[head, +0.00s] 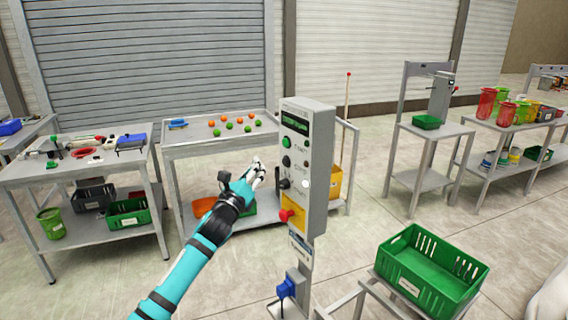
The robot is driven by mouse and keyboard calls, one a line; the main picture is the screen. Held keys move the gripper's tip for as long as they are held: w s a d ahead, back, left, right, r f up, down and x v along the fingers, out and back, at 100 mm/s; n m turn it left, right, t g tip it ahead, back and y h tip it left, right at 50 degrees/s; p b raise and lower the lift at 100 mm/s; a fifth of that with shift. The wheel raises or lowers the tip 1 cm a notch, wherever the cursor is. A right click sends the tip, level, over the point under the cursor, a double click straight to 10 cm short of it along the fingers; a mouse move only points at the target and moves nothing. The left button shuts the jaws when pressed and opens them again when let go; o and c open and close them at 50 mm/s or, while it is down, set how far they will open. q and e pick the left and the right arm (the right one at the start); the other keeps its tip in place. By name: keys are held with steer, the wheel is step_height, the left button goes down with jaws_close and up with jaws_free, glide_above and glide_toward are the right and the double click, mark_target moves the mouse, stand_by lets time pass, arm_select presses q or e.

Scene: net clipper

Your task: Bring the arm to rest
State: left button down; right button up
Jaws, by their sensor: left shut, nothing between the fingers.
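My left arm, teal with black bands, reaches in from the bottom in the head view. My left gripper (256,172) is shut and empty, raised in front of the middle table, close to the left side of a grey control box (308,165). I cannot tell whether it touches the box. The box has a small display, several buttons and knobs, and a red knob on a yellow plate (292,217). My right gripper is not in view.
The middle table (185,150) holds orange and green balls. A left table (35,172) holds tools, with green and black crates below. An empty green crate (430,270) stands front right. Right tables (480,127) carry red and green baskets. Open floor lies between.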

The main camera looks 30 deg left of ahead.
arm_select(q)
steer(key=shift+f, duration=0.1)
